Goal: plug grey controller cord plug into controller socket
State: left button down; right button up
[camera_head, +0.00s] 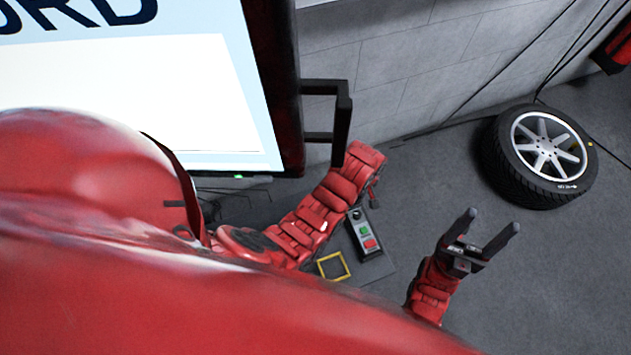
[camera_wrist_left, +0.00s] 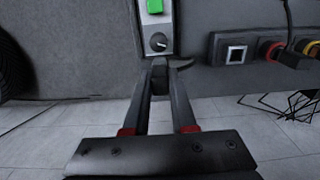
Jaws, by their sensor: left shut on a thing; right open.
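In the left wrist view my left gripper (camera_wrist_left: 159,72) is shut on a small dark grey piece, which looks like the cord plug (camera_wrist_left: 160,82). The fingers hide much of it. Its tip is just below the controller (camera_wrist_left: 157,20), a grey box with a green button and black knob; I cannot tell if they touch. The controller socket cannot be made out clearly. In the head view the controller also shows (camera_head: 359,226), with green and red buttons, beside my left arm, whose gripper is mostly hidden. My right gripper (camera_head: 487,225) is open and empty over the floor.
In the left wrist view a dark panel carries a square port (camera_wrist_left: 236,54), a red connector (camera_wrist_left: 270,52) and a yellow connector (camera_wrist_left: 308,47). In the head view a wheel (camera_head: 540,155) lies at right, and a large screen (camera_head: 150,90) stands at left.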

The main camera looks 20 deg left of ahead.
dwell(0.3)
pick_arm(q)
jog(key=s+a+p, duration=0.3)
jog(key=s+a, duration=0.6)
jog(key=shift+s+a, duration=0.2)
jog(key=shift+s, duration=0.05)
dwell(1.1)
jog(key=shift+w+a, duration=0.15)
jog(key=shift+w, duration=0.05)
dwell(0.5)
jog(key=shift+f, duration=0.45)
jog(key=shift+f, duration=0.2)
dwell(0.4)
